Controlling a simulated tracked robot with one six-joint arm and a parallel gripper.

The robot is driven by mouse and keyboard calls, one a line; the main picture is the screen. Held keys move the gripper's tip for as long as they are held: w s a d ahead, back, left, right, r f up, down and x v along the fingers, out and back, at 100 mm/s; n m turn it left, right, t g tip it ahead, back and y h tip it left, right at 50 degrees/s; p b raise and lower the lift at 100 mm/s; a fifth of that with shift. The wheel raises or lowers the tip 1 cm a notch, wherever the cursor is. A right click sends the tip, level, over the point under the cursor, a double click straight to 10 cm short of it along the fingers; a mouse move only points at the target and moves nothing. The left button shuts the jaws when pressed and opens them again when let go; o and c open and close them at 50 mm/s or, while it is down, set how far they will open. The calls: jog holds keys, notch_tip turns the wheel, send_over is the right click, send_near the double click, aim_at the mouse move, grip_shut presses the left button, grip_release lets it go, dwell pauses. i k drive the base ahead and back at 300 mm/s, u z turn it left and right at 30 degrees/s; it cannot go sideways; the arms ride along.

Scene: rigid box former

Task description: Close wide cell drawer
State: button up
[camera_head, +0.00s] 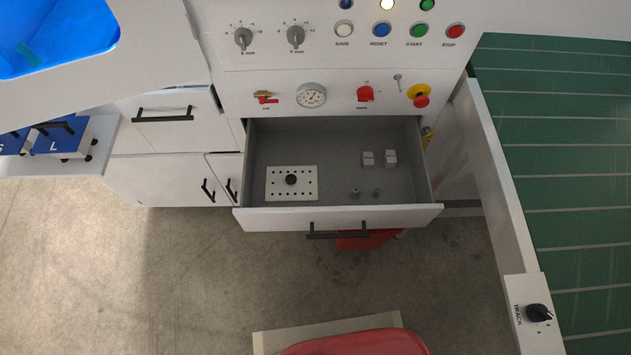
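The wide drawer (338,217) under the control panel stands pulled out, its grey inside showing. Its dark bar handle (338,231) is on the front face. In the drawer lie a white plate with holes and a black knob (291,183), two small white blocks (379,159) and two small grey metal pieces (365,193). My gripper is not in view, and nothing is seen touching the drawer.
The control panel (340,60) has knobs, a gauge (311,95) and coloured buttons. Shut cabinet fronts (165,125) stand at left. A green slatted conveyor (565,150) with a TRACK knob (538,312) is at right. Grey floor (180,290) is clear at lower left.

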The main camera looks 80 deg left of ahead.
aim_at(337, 143)
jog(key=k, duration=0.25)
jog(key=u, duration=0.9)
jog(key=i, duration=0.6)
jog(key=u, duration=2.2)
